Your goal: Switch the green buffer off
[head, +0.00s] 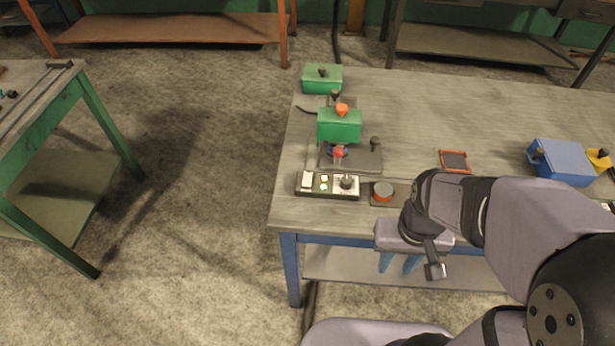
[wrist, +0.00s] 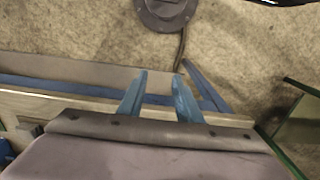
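A green machine (head: 340,125) with an orange knob on top stands on a dark base plate on the bench. A red and blue part shows at its front. A smaller green box (head: 322,78) with a dark knob stands behind it. I cannot tell for sure which is the buffer. A control panel (head: 327,186) with a white switch, small green-lit buttons and a dark knob lies in front of the machine. My gripper (head: 399,264) is at the bench's front edge, right of the panel and apart from it. Its blue fingers (wrist: 160,80) are apart, with nothing between them.
A round grey and red button (head: 383,191) on a plate sits right of the panel. A red-framed dark pad (head: 454,161) and a blue machine (head: 560,163) are farther right. The bench (head: 480,110) has clear room at the back. A green table (head: 75,80) stands at left.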

